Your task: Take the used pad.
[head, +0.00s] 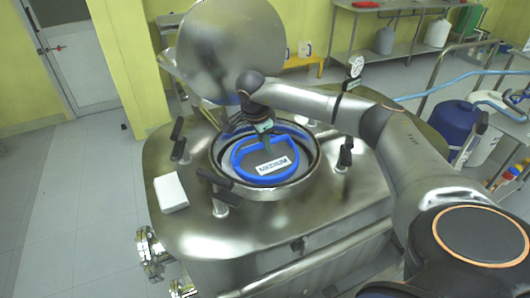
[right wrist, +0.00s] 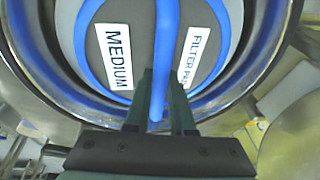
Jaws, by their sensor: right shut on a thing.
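The used pad is a grey disc (head: 281,150) with a blue rim and a raised blue handle, in the round steel opening (head: 310,172) of the vessel. In the right wrist view the pad (right wrist: 136,45) shows the labels "MEDIUM" and "FILTER PAD". My right gripper (head: 263,143) comes over the back of the opening from the right. In the right wrist view its two fingers are shut on the blue handle (right wrist: 161,60). I cannot tell whether the pad rests on its seat or is slightly raised. My left gripper is not in view.
The steel lid (head: 225,45) stands open behind the opening. Black-handled clamps (head: 345,150) surround the collar. A white block (head: 171,192) lies on the vessel top at left. A blue drum (head: 455,125) and railings stand at right. Floor at left is clear.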

